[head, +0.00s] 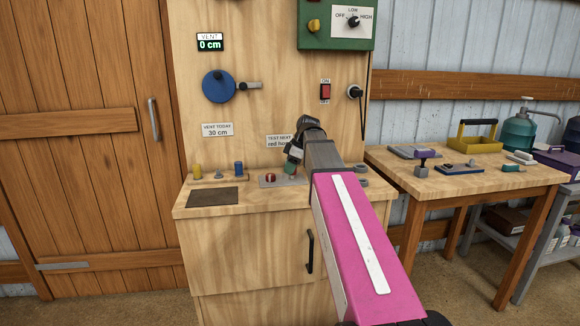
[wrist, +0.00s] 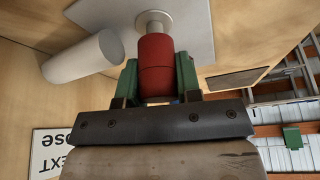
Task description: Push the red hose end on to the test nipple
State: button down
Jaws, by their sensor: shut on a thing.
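The red hose end (wrist: 155,62) sits between the green fingers of my gripper (wrist: 158,82) in the wrist view. My gripper is shut on it. The far end of the red hose end meets a pale round nipple (wrist: 153,20) on a grey plate (wrist: 197,35); they look in line. How far it sits over the nipple cannot be told. In the head view my gripper (head: 291,168) is low over the bench, at the plate (head: 268,184), and partly hides it.
A pale grey cylinder (wrist: 85,58) is close beside the gripper in the wrist view. The bench panel (head: 275,100) rises behind, with a blue wheel (head: 217,86) and red switch (head: 325,91). A dark mat (head: 213,196) lies left. A side table (head: 440,183) stands right.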

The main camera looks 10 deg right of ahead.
jog(key=shift+f, duration=0.9)
jog(key=c, duration=0.7)
grip_release()
jog(key=shift+r, duration=0.1)
